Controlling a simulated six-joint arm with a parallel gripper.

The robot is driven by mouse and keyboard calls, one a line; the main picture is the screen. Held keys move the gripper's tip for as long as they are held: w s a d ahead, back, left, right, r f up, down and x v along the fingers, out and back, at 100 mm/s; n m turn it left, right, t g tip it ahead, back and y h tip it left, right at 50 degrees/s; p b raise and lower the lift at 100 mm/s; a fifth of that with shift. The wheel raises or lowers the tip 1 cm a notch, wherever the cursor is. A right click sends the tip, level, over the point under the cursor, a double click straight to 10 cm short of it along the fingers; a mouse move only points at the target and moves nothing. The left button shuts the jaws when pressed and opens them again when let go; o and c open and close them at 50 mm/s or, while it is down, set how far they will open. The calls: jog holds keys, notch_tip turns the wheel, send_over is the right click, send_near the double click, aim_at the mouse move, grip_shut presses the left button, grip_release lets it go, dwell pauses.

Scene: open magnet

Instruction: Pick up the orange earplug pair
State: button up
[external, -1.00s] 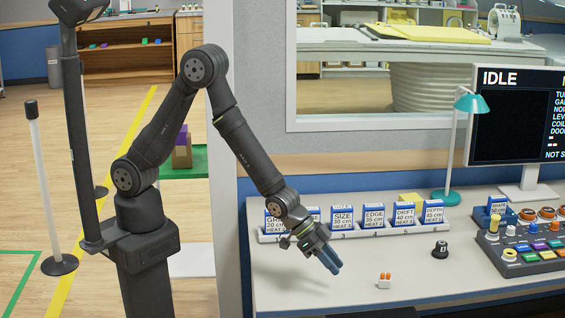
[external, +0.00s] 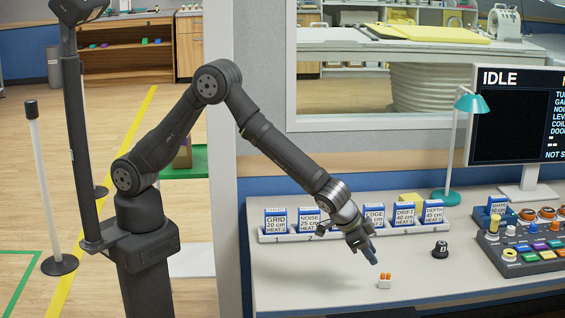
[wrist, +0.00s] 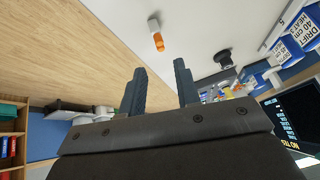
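The orange earplug pair (external: 385,276) stands in a small white holder (external: 384,284) near the front edge of the white desk. It also shows in the wrist view (wrist: 158,42), ahead of the fingers and a little left of their middle. My gripper (external: 371,256) is above the desk, just up and to the left of the earplugs, and does not touch them. In the wrist view my two fingers (wrist: 160,88) stand apart with nothing between them.
A black knob (external: 440,249) stands on the desk to the right of the earplugs. A rack (external: 340,236) of labelled blue-and-white boxes runs along the back. A teal lamp (external: 447,197), a monitor (external: 520,120) and a button console (external: 530,250) are farther right.

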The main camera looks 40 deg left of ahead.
aim_at(388, 279)
jog(key=x, duration=1)
jog(key=shift+d+f, duration=0.2)
jog(key=shift+f, duration=0.2)
grip_shut()
